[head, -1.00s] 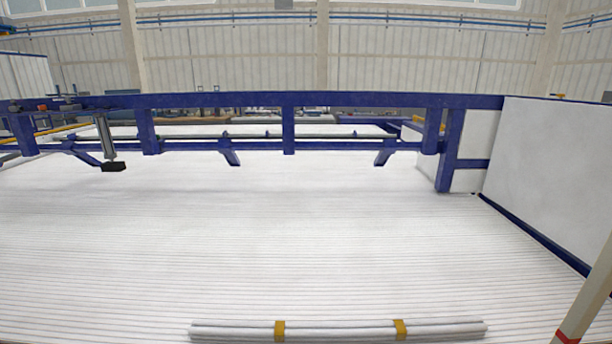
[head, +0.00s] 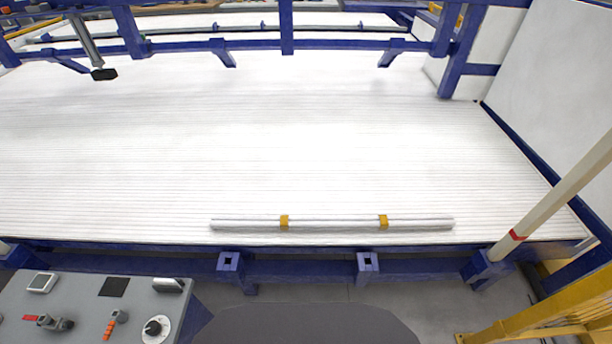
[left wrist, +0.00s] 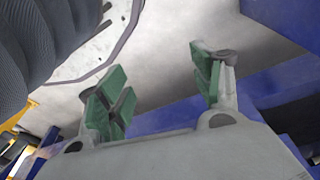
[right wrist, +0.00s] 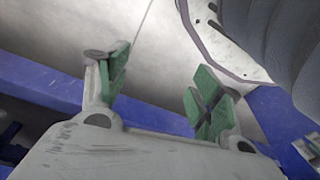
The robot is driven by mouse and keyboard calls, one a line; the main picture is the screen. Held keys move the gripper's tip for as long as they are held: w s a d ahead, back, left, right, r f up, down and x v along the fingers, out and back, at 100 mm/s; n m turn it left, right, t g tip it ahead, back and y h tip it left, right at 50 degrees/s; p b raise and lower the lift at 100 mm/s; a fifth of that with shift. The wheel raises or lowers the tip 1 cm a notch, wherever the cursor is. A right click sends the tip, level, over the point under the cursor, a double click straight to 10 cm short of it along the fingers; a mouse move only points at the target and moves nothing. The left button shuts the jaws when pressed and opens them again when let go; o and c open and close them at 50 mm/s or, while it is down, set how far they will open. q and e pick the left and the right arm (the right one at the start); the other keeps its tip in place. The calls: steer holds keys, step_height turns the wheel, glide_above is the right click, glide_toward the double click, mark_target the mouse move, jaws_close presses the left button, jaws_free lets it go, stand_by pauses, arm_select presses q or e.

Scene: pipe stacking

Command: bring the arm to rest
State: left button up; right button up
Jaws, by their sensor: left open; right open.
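My left gripper (left wrist: 160,92) shows in the left wrist view with its green-padded fingers spread apart and nothing between them. My right gripper (right wrist: 160,92) shows in the right wrist view, also spread and empty. Neither gripper nor arm is in the head view. A bundle of white pipes (head: 335,223) with two yellow bands lies level along the near edge of the white ribbed bed (head: 250,150) in the head view. Both grippers are away from the pipes, over grey floor.
A blue frame (head: 310,262) with square sockets runs along the bed's near edge. A grey control panel (head: 85,305) stands at the lower left. A striped post (head: 550,205) and yellow railing (head: 530,325) are at the right. A blue gantry (head: 288,43) spans the back.

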arm_select(q)
steer(key=s+a+p, duration=0.3)
steer(key=s+p, duration=0.6)
steer(key=s+a+r+g+p, duration=0.1)
steer(key=s+a+p, duration=0.2)
steer(key=s+p, duration=0.6)
steer(key=shift+s+a+r+y, duration=0.25)
steer(key=shift+s+y, duration=0.15)
steer(key=shift+s, duration=0.25)
arm_select(e)
steer(key=s+d, duration=0.3)
steer(key=s, duration=0.6)
steer(key=s+d+r+g, duration=0.1)
steer(key=s+d, duration=0.2)
steer(key=s, duration=0.7)
steer(key=shift+s+d+r+h, duration=0.15)
steer(key=shift+d+r+h, duration=0.1)
steer(key=shift+h, duration=0.15)
arm_select(q)
steer(key=shift+w, duration=0.2)
arm_select(e)
steer(key=shift+s, duration=0.15)
